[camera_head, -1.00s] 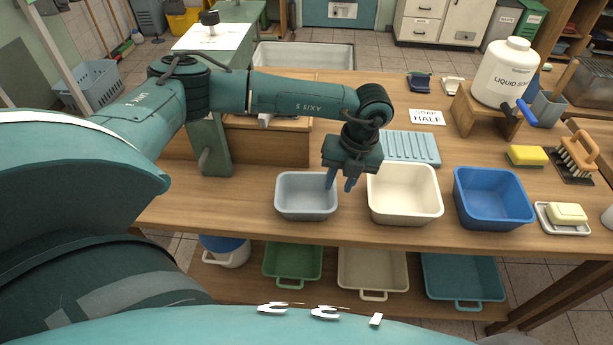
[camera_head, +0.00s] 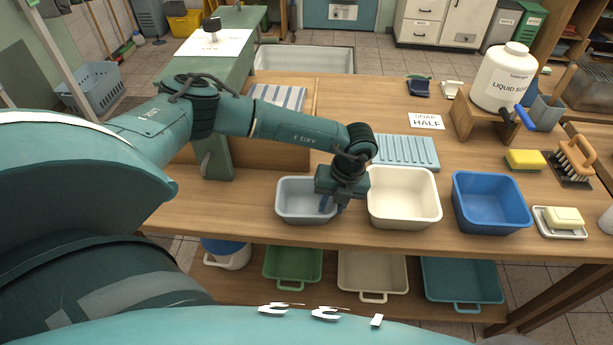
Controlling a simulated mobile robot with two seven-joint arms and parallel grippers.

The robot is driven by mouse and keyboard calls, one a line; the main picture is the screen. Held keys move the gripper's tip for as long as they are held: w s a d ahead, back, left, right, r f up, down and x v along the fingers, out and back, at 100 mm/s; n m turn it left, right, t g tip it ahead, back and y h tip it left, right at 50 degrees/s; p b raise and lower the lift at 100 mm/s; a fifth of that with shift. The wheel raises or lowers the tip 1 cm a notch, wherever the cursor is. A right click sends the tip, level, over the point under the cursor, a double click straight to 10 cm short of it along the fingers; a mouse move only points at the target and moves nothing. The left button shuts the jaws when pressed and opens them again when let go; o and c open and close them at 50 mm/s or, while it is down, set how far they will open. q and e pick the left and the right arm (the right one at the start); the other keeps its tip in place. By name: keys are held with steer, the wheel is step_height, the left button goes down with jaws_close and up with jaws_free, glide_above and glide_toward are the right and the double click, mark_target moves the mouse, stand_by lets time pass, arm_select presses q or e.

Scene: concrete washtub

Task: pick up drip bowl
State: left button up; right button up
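Three basins stand in a row on the wooden bench; none carries a readable drip bowl label. The small grey-blue basin (camera_head: 297,216) is at the left, a cream basin (camera_head: 404,217) is in the middle and a blue basin (camera_head: 492,217) is at the right. My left gripper (camera_head: 334,207) points down at the right rim of the grey-blue basin. One blue finger shows inside the basin and the other is near its right edge, with a gap between them. The wrist hides part of the rim, so contact is unclear. My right gripper is out of view.
A ribbed light-blue board (camera_head: 406,152) lies behind the cream basin. A liquid soap jug (camera_head: 505,80) stands on a wooden stand at the back right. A yellow sponge (camera_head: 525,160), a brush (camera_head: 575,160) and a soap dish (camera_head: 560,222) are at the right.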

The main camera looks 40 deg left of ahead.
arm_select(q)
steer(key=shift+f, duration=0.2)
steer(key=shift+c, duration=0.3)
jaws_close()
stand_by(0.3)
